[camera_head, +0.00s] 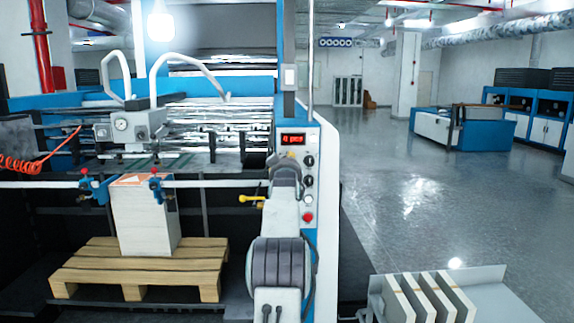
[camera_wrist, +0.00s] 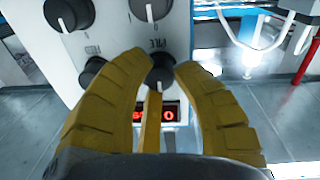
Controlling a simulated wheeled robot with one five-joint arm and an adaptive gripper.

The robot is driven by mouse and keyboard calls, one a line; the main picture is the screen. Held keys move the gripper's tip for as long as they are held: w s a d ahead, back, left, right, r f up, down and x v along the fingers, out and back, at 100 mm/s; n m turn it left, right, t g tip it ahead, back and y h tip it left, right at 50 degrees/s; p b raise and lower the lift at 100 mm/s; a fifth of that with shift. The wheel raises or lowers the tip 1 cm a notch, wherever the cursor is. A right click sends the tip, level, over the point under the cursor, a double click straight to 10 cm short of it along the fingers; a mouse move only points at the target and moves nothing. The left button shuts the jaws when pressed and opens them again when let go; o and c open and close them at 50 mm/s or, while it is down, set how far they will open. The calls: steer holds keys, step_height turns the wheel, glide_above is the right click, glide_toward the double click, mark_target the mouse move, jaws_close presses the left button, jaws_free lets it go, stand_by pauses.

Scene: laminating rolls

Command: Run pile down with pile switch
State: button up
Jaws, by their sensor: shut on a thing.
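In the head view my arm stands in front of the panel (camera_head: 323,200) and hides the fingertips and part of the panel. The pile (camera_head: 145,222) is a tall white stack with an orange mark on top, standing upright on a wooden pallet (camera_head: 85,272).
The red display (camera_head: 292,139) is above several black knobs and a red button (camera_head: 308,217). More knobs (camera_wrist: 68,12) are near my fingers. A rail with blue clamps crosses by the pile top. A grey tray with upright boards (camera_head: 425,298) is at lower right. The floor to the right is open.

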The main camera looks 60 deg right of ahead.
steer(key=shift+r, duration=0.1)
jaws_close()
steer(key=shift+a+n+b, duration=0.1)
steer(key=shift+n+b, duration=1.4)
steer(key=shift+n, duration=0.8)
steer(key=shift+r, duration=0.1)
steer(key=o, duration=0.7)
jaws_free()
steer(key=shift+w, duration=0.1)
steer(key=shift+o, duration=0.2)
steer(key=shift+f, duration=0.2)
steer(key=v, duration=1.2)
